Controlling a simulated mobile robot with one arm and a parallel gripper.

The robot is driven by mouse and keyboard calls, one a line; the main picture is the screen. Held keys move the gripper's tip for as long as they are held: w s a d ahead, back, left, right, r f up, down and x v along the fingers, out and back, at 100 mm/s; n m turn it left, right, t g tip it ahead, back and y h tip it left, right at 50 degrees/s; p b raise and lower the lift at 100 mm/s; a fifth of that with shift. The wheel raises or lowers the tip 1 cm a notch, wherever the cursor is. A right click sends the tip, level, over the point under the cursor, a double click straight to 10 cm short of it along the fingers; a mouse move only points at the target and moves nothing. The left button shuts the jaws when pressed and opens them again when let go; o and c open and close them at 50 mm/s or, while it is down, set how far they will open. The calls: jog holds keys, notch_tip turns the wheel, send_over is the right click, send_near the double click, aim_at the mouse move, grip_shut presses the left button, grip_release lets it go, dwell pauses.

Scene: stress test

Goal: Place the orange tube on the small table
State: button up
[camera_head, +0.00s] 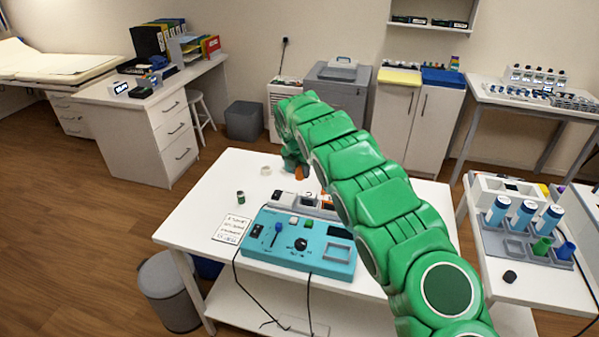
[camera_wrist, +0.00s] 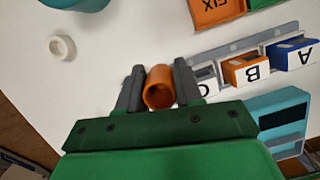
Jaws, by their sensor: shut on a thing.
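The orange tube (camera_wrist: 158,88) is between the two dark fingers of my gripper (camera_wrist: 158,72) in the wrist view, with its open end facing the camera. The gripper is shut on it. In the head view a bit of the orange tube (camera_head: 301,174) shows below the end of my green arm, which hides most of the gripper. The tube is over the small white table (camera_head: 217,190). I cannot tell whether it touches the tabletop.
A teal control box (camera_head: 297,238) stands on the table's front, with cables hanging down. Blocks marked A (camera_wrist: 296,54), B (camera_wrist: 246,70) and C stand in a rack. A white ring (camera_head: 266,170) and green cylinder (camera_head: 240,197) stand left. A tube rack (camera_head: 528,245) is right.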

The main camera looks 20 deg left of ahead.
jog(key=shift+s+d+r, duration=0.2)
jog(key=shift+s+r, duration=0.15)
jog(key=shift+r, duration=0.05)
jog(key=s+d+r, duration=0.3)
jog(key=s, duration=0.4)
jog(key=shift+s+d+r, duration=0.25)
jog(key=shift+d, duration=0.1)
jog(key=shift+d, duration=0.1)
jog(key=d+r+m+g, duration=0.1)
jog(key=d+m+g, duration=0.1)
jog(key=d+m, duration=0.8)
jog(key=d+m+g, duration=0.2)
jog(key=d+m, duration=0.9)
jog(key=d, duration=0.1)
jog(key=d+r+m+g, duration=0.1)
jog(key=d+m+g, duration=0.1)
jog(key=d+m, duration=0.9)
jog(key=shift+d+r, duration=0.3)
jog(key=shift+d, duration=0.05)
jog(key=shift+s+d+r+m+y, duration=0.1)
jog(key=shift+d+m+y, duration=0.05)
jog(key=shift+d+m, duration=0.25)
jog(key=shift+s+d+r+m+y, duration=0.15)
jog(key=shift+d+m, duration=0.1)
jog(key=shift+m, duration=0.25)
jog(key=shift+f, duration=0.1)
jog(key=shift+d, duration=0.15)
